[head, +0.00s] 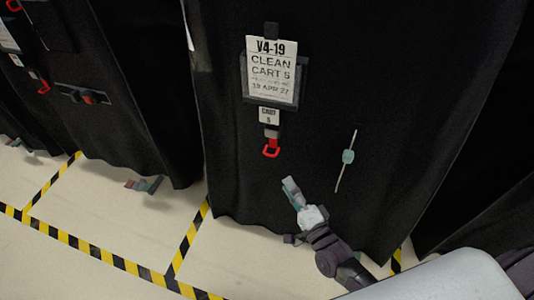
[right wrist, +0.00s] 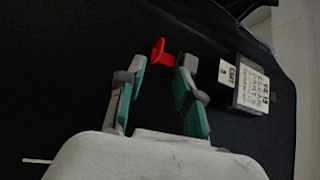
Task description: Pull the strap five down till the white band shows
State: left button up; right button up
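The cart 5 strap has a red pull loop (head: 271,148) hanging below a small white "CART 5" tag (head: 269,115) on the black cover. A short grey piece shows between tag and loop; I cannot make out a white band there. My right gripper (head: 291,189) is below and slightly right of the loop, apart from it in the head view. In the right wrist view its teal fingers (right wrist: 162,72) are open, and the red loop (right wrist: 158,52) shows between and just beyond the fingertips. Nothing is held. My left gripper is not in view.
A "V4-19 CLEAN CART 5" card (head: 272,68) hangs above the strap. Another covered cart (head: 130,130) stands left. Yellow-black tape (head: 125,264) marks the pale floor.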

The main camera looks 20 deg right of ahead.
aim_at(270, 155)
jog(key=x, duration=1.2)
jog(key=shift+b, duration=0.35)
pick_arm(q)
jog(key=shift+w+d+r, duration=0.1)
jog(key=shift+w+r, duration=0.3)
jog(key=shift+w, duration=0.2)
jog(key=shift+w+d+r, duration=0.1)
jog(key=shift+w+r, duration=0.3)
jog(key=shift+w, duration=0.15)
pick_arm(e)
jog(key=shift+r, duration=0.1)
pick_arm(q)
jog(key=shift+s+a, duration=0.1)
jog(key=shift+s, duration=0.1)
pick_arm(e)
grip_shut()
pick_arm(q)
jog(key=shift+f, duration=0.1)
